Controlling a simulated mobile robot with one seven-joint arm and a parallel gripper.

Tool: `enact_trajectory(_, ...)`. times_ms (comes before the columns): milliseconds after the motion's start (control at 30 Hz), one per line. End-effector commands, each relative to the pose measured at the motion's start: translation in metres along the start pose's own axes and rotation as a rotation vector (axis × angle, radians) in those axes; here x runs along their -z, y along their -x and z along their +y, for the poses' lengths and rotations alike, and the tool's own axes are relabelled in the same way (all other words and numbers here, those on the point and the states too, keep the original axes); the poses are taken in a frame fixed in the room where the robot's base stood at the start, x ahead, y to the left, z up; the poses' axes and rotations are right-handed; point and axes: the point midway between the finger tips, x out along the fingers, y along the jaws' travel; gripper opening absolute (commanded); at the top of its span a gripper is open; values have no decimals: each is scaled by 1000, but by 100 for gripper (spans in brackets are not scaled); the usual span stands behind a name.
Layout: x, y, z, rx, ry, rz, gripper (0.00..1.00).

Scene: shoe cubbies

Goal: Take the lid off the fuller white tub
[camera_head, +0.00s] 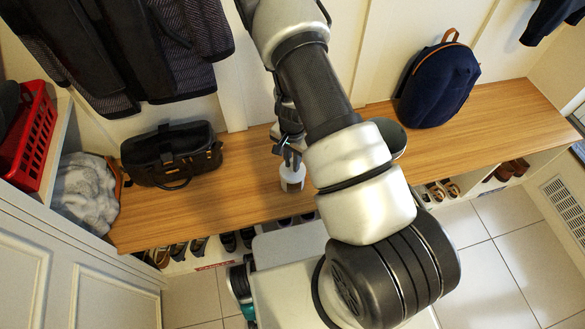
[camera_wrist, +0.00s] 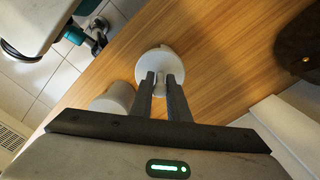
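A white tub (camera_head: 292,178) stands on the wooden bench, directly below my gripper (camera_head: 289,151) in the head view. In the wrist view its round white top (camera_wrist: 148,64) lies at the tips of my gripper (camera_wrist: 161,76). The two dark fingers are a narrow gap apart, with a pale part between them. I cannot tell whether they press on it. A second white tub (camera_wrist: 114,98) stands to the left in the wrist view; I cannot make it out in the head view. How full either tub is does not show.
The bench (camera_head: 235,185) holds a black bag (camera_head: 172,155) at left and a navy backpack (camera_head: 437,85) at right. A dark round thing (camera_head: 391,137) is partly behind my arm. Shoes (camera_head: 190,248) sit below the bench; coats (camera_head: 125,50) hang above.

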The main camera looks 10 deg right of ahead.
Motion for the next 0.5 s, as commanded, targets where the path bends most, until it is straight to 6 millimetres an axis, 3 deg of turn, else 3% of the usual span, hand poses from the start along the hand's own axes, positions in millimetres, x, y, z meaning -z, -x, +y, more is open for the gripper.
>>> enact_trajectory(333,0,2,0,0,0,0,0)
enact_trajectory(500,0,22,-1,2,2,2,0)
